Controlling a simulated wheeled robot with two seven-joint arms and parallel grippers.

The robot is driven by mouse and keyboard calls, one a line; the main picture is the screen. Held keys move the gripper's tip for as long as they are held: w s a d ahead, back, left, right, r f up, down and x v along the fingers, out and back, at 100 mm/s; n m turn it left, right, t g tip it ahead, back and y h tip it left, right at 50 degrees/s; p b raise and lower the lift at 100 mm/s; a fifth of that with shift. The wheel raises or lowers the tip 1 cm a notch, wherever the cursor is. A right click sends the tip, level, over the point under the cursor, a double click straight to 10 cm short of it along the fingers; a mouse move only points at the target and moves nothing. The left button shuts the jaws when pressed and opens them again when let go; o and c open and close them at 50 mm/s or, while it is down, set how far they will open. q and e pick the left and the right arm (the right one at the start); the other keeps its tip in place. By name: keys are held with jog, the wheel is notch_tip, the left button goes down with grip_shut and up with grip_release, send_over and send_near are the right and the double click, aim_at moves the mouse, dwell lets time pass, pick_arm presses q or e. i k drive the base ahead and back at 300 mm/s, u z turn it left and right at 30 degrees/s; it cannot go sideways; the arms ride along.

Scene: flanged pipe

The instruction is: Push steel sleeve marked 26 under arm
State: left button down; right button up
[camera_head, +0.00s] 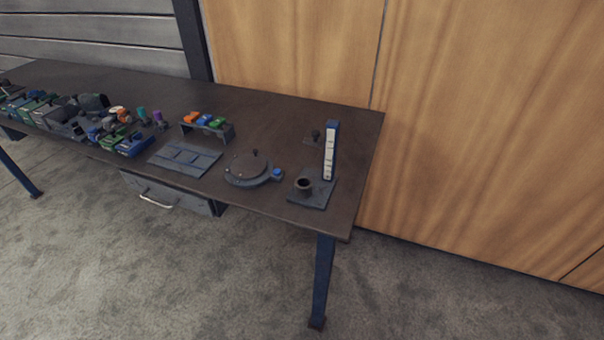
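No marking 26 can be read at this size, so I cannot tell which part is the steel sleeve. A short dark hollow cylinder (303,184) stands upright on a flat base plate (318,200) near the table's front right corner. An upright blue post with a pale marked strip (330,150) rises beside it. A small dark knob-like part (316,135) sits just left of the post; whether it belongs to an arm is unclear. Neither of my grippers is in view.
The dark table (270,125) has a round lidded disc (248,167), a flat divided tray (185,158) and a small rack with coloured blocks (208,124). Several bins and parts (90,115) crowd its left end. A wooden wall (480,130) stands behind. The floor in front is clear.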

aim_at(303, 185)
jog(key=u, duration=2.45)
jog(key=i, duration=2.25)
jog(key=z, duration=3.15)
